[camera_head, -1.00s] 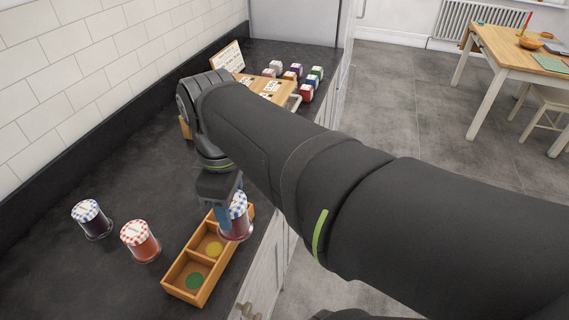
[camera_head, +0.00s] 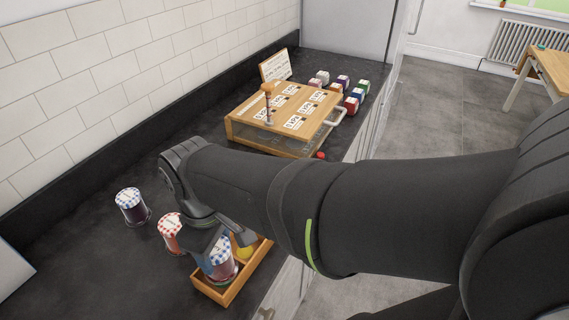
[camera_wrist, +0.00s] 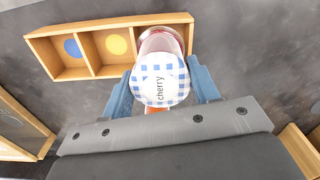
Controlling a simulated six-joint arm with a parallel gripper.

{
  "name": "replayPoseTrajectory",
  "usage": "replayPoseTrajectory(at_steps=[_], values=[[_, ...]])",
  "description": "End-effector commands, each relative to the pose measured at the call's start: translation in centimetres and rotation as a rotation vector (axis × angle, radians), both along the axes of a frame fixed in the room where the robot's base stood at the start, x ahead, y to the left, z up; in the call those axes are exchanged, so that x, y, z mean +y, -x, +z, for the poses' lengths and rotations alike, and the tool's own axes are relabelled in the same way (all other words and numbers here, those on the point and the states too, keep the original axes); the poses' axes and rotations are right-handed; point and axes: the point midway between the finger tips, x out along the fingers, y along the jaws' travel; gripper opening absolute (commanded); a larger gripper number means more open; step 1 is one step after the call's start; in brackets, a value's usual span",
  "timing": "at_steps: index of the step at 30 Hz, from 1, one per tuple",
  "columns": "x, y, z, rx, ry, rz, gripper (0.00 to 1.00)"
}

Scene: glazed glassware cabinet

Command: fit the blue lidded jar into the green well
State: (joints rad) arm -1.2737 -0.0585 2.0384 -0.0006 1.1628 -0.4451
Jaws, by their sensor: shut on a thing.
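My gripper (camera_head: 214,250) is shut on a jar with a blue-and-white checked lid (camera_wrist: 160,80) marked "cherry" and red contents. The jar also shows in the head view (camera_head: 222,268), low over the near end of the wooden tray (camera_head: 254,272). In the wrist view, the tray (camera_wrist: 88,75) has a blue disc (camera_wrist: 72,48) in its left well and a yellow disc (camera_wrist: 117,45) in the middle well.
A dark jar with a blue checked lid (camera_head: 131,207) and a red-lidded jar (camera_head: 170,232), partly behind my gripper, stand left of the tray.

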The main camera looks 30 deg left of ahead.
Motion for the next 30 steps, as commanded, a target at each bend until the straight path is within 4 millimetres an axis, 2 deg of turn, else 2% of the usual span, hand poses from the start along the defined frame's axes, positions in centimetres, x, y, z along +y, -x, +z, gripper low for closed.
replayPoseTrajectory(at_steps=[4,12,24,25,28,30], values=[[0.4,0.3,-0.7,0.000,0.000,-0.001,0.21],[0.4,0.3,-4.1,0.000,0.001,-0.002,0.21],[0.4,0.3,-4.6,0.000,0.000,-0.001,0.21],[0.4,0.3,-4.6,0.000,0.000,-0.001,0.59],[0.4,0.3,-4.6,0.000,-0.001,-0.001,0.77],[0.4,0.3,-4.6,0.000,-0.001,-0.001,0.77]])
